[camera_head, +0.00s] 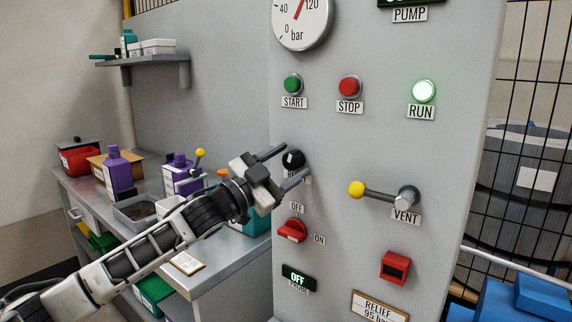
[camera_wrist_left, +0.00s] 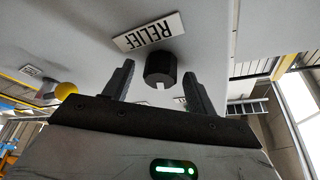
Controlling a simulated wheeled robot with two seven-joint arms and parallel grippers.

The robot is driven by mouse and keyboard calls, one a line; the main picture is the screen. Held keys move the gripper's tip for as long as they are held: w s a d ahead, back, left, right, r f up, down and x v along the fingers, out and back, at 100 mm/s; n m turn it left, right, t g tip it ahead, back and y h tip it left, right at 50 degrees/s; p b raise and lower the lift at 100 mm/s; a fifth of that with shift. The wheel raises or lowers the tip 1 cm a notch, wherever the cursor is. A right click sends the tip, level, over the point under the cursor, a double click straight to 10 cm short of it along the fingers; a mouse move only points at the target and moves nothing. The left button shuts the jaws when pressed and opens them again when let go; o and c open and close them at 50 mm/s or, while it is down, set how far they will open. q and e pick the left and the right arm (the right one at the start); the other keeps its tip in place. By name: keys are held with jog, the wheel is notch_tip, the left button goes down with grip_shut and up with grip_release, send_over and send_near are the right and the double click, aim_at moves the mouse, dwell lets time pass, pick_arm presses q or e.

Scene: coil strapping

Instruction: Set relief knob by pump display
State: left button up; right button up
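The black relief knob (camera_head: 293,158) sits on the grey panel below the START button. Its RELIEF label is partly hidden by my gripper in the head view. The left gripper (camera_head: 296,160) is open at the panel, one finger on each side of the knob. In the left wrist view the knob (camera_wrist_left: 160,68) is between the fingertips and a little beyond them, with visible gaps on both sides. The pump display (camera_head: 411,2) is at the top, cut off, so its reading cannot be read. My right gripper is not in view.
The pressure gauge (camera_head: 302,20) is partly cut off at the top. The RUN lamp (camera_head: 423,91) glows green. The yellow-tipped VENT lever (camera_head: 380,193) sticks out right of the knob. A red OFF/ON switch (camera_head: 292,231) is below. A bench (camera_head: 232,262) with bottles stands left.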

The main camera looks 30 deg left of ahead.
pick_arm(q)
jog(key=shift+s+a+f+b, duration=0.2)
jog(key=shift+s+f+b, duration=0.15)
jog(key=shift+s, duration=0.15)
jog(key=b+v, duration=0.2)
jog(key=v, duration=1.2)
jog(key=shift+s+a, duration=0.15)
jog(key=shift+s, duration=0.2)
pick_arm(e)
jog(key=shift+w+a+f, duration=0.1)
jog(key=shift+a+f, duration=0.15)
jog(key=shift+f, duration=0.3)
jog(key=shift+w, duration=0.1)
